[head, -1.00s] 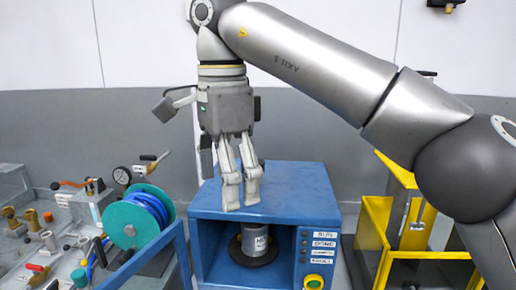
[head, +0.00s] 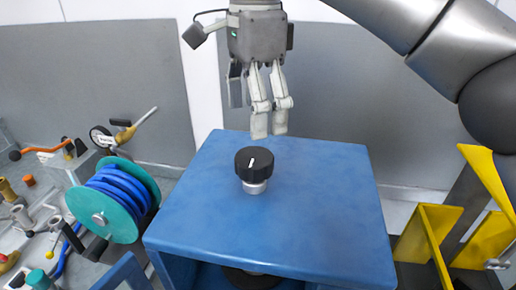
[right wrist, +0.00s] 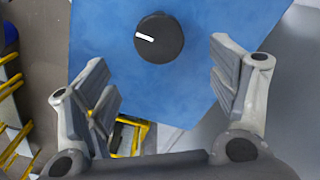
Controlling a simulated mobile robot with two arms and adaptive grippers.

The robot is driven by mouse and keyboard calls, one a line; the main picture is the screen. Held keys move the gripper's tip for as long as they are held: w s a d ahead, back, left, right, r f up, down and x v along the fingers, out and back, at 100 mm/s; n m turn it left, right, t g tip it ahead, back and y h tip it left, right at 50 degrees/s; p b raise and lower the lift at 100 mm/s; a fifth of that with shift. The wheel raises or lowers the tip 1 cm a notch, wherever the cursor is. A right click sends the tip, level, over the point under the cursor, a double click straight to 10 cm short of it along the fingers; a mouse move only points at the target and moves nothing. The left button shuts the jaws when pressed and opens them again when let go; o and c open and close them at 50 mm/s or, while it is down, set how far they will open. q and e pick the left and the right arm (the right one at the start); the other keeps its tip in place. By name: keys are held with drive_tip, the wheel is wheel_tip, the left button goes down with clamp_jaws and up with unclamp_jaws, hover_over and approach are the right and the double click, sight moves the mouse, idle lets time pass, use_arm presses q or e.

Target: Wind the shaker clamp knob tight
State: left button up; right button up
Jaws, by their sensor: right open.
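The shaker clamp knob (head: 254,162) is black and round with a white line on top. It stands on a short silver collar on the blue top of the shaker cabinet (head: 325,205). My right gripper (head: 268,136) is above and behind the knob in the head view, pointing down, apart from it. In the right wrist view the knob (right wrist: 159,38) lies beyond the spread fingers of the right gripper (right wrist: 165,95), toward the picture's top, with nothing between them. The inside of the cabinet is mostly hidden in the head view. My left gripper is not in view.
A teal reel with blue hose (head: 118,200) stands left of the cabinet, near a bench with valves and fittings. A yellow frame (head: 440,235) stands to the right. The cabinet top around the knob is clear.

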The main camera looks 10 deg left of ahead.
sight(256, 156)
wheel_tip(256, 156, down, 8)
drive_tip(key=shift+w+f+p, duration=0.1)
drive_tip(key=shift+f+p, duration=0.05)
drive_tip(key=shift+p, duration=0.45)
drive_tip(key=shift+f, duration=0.35)
drive_tip(key=shift+c, duration=0.4)
drive_tip(key=c, duration=1)
